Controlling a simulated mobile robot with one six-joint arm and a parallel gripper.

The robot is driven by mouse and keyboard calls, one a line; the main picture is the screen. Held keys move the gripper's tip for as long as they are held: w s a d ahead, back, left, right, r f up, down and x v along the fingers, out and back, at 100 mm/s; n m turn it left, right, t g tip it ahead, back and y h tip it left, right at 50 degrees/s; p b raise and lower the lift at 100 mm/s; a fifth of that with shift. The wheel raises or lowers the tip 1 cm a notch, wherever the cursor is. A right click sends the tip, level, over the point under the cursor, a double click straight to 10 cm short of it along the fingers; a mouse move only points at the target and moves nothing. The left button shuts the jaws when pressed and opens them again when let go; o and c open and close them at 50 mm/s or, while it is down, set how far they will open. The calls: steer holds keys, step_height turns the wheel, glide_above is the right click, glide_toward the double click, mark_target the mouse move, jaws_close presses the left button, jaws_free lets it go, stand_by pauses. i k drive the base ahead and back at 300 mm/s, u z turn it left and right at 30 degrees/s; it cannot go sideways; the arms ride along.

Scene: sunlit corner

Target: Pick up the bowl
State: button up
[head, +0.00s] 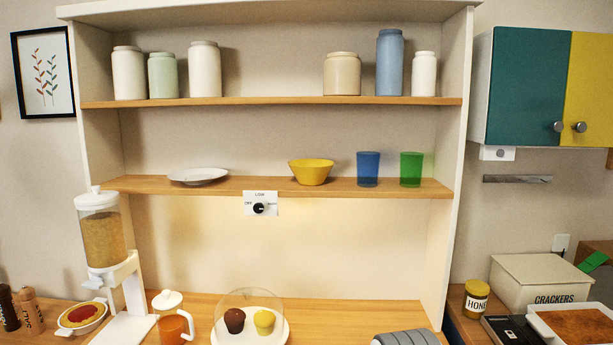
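A yellow bowl (311,172) stands upright on the lower wooden shelf (270,187), right of the shelf's middle. It looks empty from this angle, though its inside shows only as a thin strip. A white plate (199,176) lies to its left, and a blue cup (368,169) and a green cup (411,169) stand to its right. There are clear gaps on both sides of the bowl. My gripper is not in view.
The upper shelf (270,102) holds several jars above the bowl. Below are a cereal dispenser (102,240), a clear dome (250,300) over two cupcakes, and a grey ribbed thing (408,338), cut off by the frame.

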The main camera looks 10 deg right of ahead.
mark_target(308, 171)
steer(key=u, duration=0.05)
steer(key=i, duration=1)
steer(key=z, duration=0.05)
